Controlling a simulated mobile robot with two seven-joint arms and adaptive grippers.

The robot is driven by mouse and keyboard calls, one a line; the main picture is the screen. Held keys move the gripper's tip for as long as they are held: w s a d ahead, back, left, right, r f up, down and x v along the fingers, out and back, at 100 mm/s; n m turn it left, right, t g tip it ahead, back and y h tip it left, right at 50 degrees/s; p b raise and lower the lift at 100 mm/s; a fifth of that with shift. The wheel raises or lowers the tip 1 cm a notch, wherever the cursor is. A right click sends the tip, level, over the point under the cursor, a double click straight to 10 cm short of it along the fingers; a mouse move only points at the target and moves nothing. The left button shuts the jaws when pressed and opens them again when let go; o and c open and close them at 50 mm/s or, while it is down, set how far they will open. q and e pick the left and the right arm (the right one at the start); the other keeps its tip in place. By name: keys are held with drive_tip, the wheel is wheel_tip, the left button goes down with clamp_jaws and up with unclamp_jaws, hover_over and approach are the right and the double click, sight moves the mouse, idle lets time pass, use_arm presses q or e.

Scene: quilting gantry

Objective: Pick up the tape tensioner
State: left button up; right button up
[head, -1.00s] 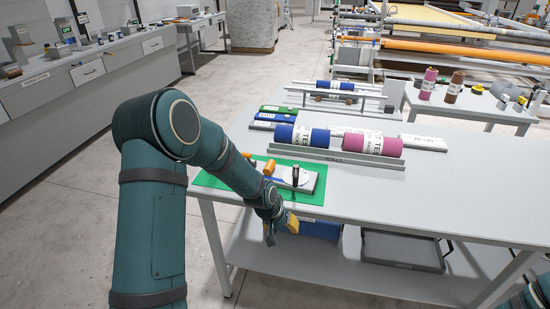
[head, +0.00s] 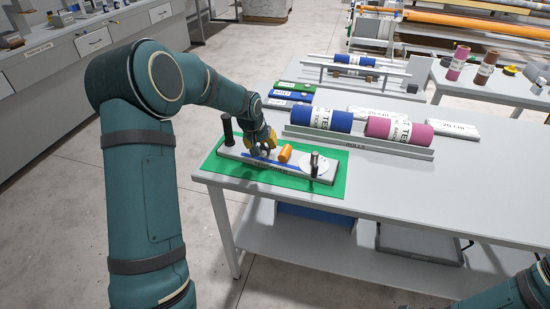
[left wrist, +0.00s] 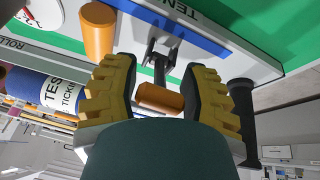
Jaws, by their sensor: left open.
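The tape tensioner (head: 262,167) is a long grey bar lettered on its side, lying on a green mat (head: 222,173) at the table's near left corner. It carries a black post, an orange roller, a blue strip and a white dial with a black upright. My left gripper (head: 264,143) is open over its middle, between the post and the orange roller. In the left wrist view, the yellow-padded fingers of my left gripper (left wrist: 158,64) stand either side of a short orange cylinder on a dark stem, with gaps. The tensioner (left wrist: 222,50) lies beyond them. My right gripper is out of view.
A grey rack holds a blue roll (head: 321,119) and a pink roll (head: 398,130) behind the mat. Blue and green boxes (head: 294,92) lie at the back left. The table's right front is clear. A side bench (head: 60,70) stands at far left.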

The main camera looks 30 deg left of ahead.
use_arm(q)
drive_tip(key=shift+w+f, duration=0.25)
drive_tip(key=shift+f, duration=0.2)
drive_tip(key=shift+r, duration=0.1)
drive_tip(key=shift+s, duration=0.1)
clamp_jaws()
drive_tip(key=shift+r, duration=0.1)
